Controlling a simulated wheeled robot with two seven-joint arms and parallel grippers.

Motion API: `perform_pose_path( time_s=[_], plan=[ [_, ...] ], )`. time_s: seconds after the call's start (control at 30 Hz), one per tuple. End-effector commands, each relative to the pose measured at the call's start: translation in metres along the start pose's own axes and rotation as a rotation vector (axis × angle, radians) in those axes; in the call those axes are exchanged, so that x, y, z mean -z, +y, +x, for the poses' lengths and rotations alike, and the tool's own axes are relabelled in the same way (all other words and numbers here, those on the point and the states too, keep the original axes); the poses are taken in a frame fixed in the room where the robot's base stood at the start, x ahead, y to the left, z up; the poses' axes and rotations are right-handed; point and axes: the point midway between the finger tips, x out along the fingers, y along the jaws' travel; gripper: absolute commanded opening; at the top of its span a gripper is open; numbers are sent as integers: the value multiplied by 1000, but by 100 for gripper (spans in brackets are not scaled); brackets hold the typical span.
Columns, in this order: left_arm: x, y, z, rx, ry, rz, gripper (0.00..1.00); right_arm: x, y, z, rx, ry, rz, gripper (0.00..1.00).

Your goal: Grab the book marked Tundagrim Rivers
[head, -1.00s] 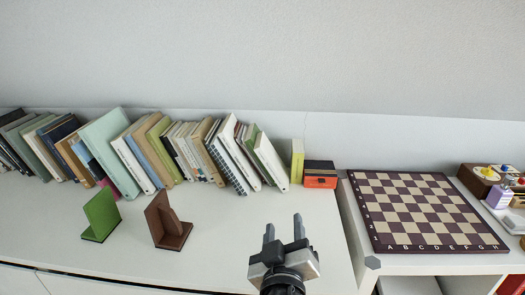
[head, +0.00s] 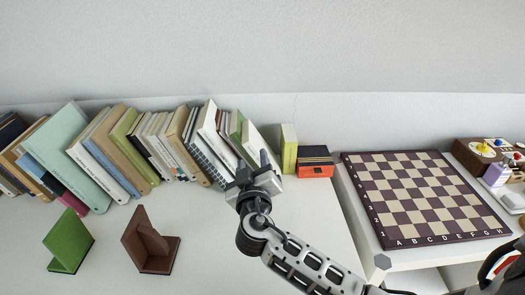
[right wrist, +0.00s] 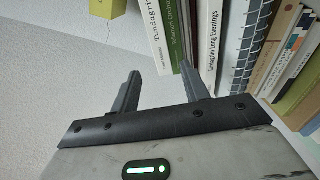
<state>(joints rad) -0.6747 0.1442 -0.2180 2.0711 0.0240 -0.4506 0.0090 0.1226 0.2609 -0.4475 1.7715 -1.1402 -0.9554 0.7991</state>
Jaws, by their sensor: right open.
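The book marked "Tundagri…" (right wrist: 153,32) has a white spine in the right wrist view; the rest of its title is cut off. In the head view it appears to be the white book (head: 264,137) at the right end of the leaning row, partly hidden by my gripper. My right gripper (head: 252,163) is open and empty in front of that end of the row. In the right wrist view its fingers (right wrist: 160,76) are spread, with the white spine's lower end beyond the gap between them. My left gripper is not in view.
A yellow book (head: 289,148) and an orange-and-black box (head: 315,163) stand to the right. Green (head: 68,238) and brown (head: 148,240) bookends stand in front; a chessboard (head: 420,195) lies right.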

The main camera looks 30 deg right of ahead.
Motion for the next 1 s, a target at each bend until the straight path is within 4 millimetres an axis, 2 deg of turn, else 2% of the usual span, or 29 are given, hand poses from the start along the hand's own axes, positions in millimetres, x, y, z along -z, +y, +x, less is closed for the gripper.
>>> perform_pose_path(
  time_s=[0.17,0.33,0.5,0.77,0.93,1.0],
  plan=[
    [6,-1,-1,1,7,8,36,1,0,12,-1,0,-2,45],
    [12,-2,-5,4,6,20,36,4,-1,37,-2,1,-4,45],
    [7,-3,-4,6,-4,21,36,1,-3,55,0,-1,-1,45],
    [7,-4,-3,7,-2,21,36,1,-4,58,1,-1,0,45],
    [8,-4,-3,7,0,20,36,1,-4,57,0,-1,-1,1],
    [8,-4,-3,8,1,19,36,1,-4,57,0,-1,-1,0]
  ],
)
